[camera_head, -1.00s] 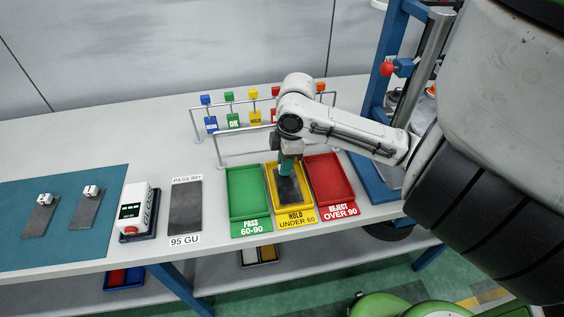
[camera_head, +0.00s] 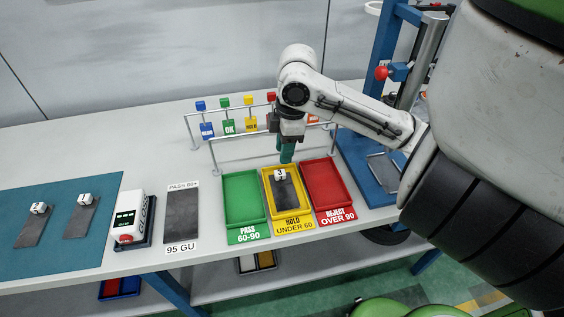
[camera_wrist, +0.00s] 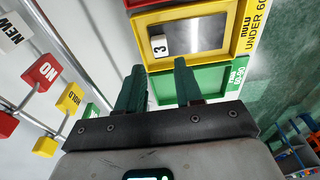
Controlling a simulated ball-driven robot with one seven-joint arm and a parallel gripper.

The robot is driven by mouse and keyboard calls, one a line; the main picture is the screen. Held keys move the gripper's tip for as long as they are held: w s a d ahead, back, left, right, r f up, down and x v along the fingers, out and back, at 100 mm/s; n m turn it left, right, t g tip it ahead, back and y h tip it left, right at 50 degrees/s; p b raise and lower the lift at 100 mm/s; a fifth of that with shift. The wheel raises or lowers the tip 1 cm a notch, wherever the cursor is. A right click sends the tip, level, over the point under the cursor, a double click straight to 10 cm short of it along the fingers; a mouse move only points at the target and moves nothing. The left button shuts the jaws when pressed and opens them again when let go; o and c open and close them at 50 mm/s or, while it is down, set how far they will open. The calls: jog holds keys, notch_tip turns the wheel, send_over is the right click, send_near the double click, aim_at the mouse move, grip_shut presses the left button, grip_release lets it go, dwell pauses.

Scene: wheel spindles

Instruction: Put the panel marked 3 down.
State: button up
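The panel marked 3 (camera_head: 288,196) is a dark plate with a white tag at its far end. It lies in the yellow HOLD UNDER 60 tray (camera_head: 293,225). The wrist view shows the panel (camera_wrist: 198,36) lying inside the yellow rim, its tag reading 3. My gripper (camera_head: 287,160) is above the far end of the yellow tray, clear of the panel. In the wrist view its two teal fingers (camera_wrist: 160,68) stand apart with nothing between them.
The green PASS tray (camera_head: 243,200) is left of the yellow one, the red REJECT tray (camera_head: 328,186) right. Behind is a rail with coloured tags (camera_head: 228,127). Further left are a dark 95 GU plate (camera_head: 181,215), a gauge (camera_head: 130,222) and two tagged panels (camera_head: 82,217) on a blue mat.

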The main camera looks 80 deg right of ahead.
jog(key=r, duration=0.5)
jog(key=shift+s+d, duration=0.15)
jog(key=shift+s, duration=0.15)
jog(key=shift+f, duration=0.1)
